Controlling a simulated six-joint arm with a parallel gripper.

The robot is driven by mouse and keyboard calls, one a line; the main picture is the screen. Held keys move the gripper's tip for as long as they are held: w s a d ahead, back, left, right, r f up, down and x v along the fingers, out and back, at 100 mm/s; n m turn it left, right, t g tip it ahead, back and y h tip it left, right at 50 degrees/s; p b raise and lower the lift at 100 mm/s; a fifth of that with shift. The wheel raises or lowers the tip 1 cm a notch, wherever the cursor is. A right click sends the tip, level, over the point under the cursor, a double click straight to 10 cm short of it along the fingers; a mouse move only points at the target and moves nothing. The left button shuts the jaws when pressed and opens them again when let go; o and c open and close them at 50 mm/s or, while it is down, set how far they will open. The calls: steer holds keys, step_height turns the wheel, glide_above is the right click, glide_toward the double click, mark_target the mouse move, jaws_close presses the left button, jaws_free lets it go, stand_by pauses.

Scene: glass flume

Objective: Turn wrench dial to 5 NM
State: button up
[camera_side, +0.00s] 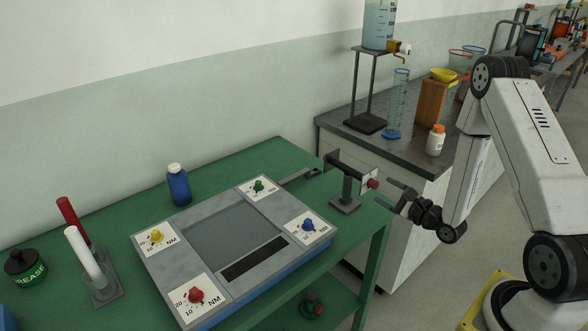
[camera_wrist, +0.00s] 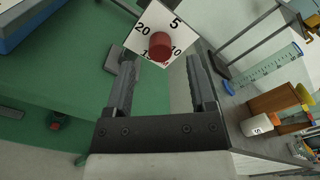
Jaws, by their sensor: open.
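The wrench (camera_side: 345,166) is a dark bar held level on a small grey stand (camera_side: 345,203) at the green table's right edge. Its dial is a red knob (camera_side: 373,183) on a white plate at the bar's right end. In the wrist view the red knob (camera_wrist: 160,46) sits on the tilted white plate (camera_wrist: 146,20), marked 5, 10, 20 and a partly hidden number. The pointer's setting cannot be read. My gripper (camera_side: 384,192) is open and empty, facing the knob from the right. In the wrist view the knob lies ahead, between the fingers' lines (camera_wrist: 162,62), apparently untouched.
A grey panel (camera_side: 180,222) with yellow, green, blue and red NM knobs lies on the green table (camera_side: 270,150). A blue bottle (camera_side: 178,185) stands behind it. A grey bench (camera_side: 405,150) with a graduated cylinder (camera_side: 397,100) and white bottle (camera_side: 436,140) is close behind my gripper.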

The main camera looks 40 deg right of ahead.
mark_target(376, 186)
steer(key=shift+w, duration=1.6)
steer(key=shift+c, duration=0.2)
jaws_close()
